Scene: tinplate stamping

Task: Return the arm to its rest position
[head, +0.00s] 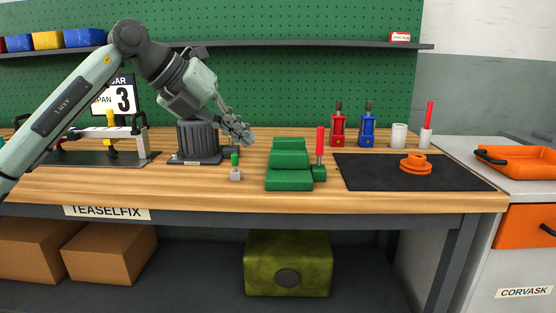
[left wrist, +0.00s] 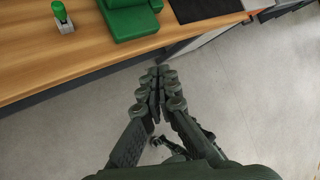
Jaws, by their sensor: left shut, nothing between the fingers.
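My left arm comes in from the left in the head view, bends at the top and reaches down to the right over the workbench (head: 215,200). My left gripper (head: 246,134) is shut and empty, in front of the green pegboard's lower part and above the bench. In the left wrist view the shut fingertips (left wrist: 158,78) show against the grey floor, beyond the bench's edge in that picture. A green-handled stamp (head: 235,170) stands upright on the bench below the gripper; it also shows in the left wrist view (left wrist: 62,17). My right gripper is in neither view.
A stepped green block (head: 288,180) with a red handle, a dark round stand (head: 198,142) and a black mat (head: 440,177) with an orange part (head: 415,164) occupy the bench. Red and blue tools stand behind. A shelf (head: 300,44) runs along the pegboard. The bench's front strip is mostly clear.

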